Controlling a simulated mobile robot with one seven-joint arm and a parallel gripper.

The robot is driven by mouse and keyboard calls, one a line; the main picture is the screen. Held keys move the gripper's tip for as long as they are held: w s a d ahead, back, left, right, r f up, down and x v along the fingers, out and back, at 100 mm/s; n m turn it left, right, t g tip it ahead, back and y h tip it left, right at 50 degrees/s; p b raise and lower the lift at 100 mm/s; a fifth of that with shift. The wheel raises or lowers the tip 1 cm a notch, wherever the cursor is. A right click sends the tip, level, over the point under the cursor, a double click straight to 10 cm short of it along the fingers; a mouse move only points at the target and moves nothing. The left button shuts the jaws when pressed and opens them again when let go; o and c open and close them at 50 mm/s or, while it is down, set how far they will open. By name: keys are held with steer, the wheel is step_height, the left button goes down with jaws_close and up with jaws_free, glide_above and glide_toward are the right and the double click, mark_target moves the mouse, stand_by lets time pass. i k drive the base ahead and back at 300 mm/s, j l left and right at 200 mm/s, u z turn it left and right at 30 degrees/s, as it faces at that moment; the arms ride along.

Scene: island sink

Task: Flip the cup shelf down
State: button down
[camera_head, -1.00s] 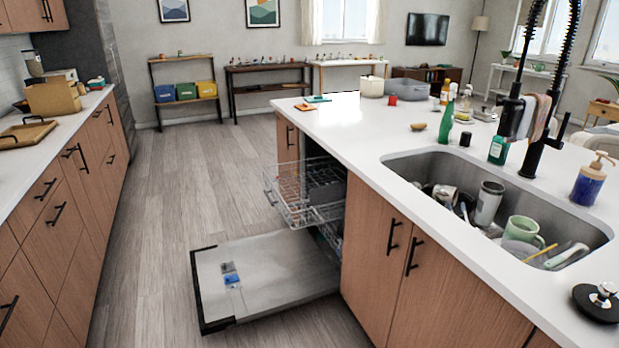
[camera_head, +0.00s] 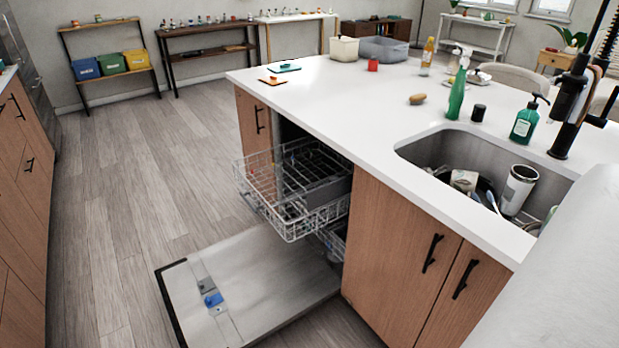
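The dishwasher is open under the island, with its door (camera_head: 262,278) folded down flat near the floor. Its upper rack (camera_head: 290,235) is pulled out over the door and looks empty of dishes. A grey panel or shelf (camera_head: 325,197) shows at the rack's right side; I cannot tell surely whether this is the cup shelf or how it is tilted. A lower rack (camera_head: 335,240) is partly hidden beneath. My gripper is not in view. A pale, smooth shape at the lower right, likely my arm, covers part of the sink.
The island counter (camera_head: 330,100) holds a green spray bottle (camera_head: 457,90), a soap bottle (camera_head: 524,122) and containers at its far end. The sink (camera_head: 440,150) holds dishes. Floor (camera_head: 140,180) left of the dishwasher is clear, up to wooden drawers (camera_head: 25,190).

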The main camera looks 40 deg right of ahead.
mark_target(338, 188)
steer(key=i+u, duration=0.2)
steer(key=i, duration=0.5)
steer(key=i+l+u, duration=0.2)
steer(key=i, duration=0.45)
steer(key=j+u, duration=0.1)
steer(key=u, duration=8.05)
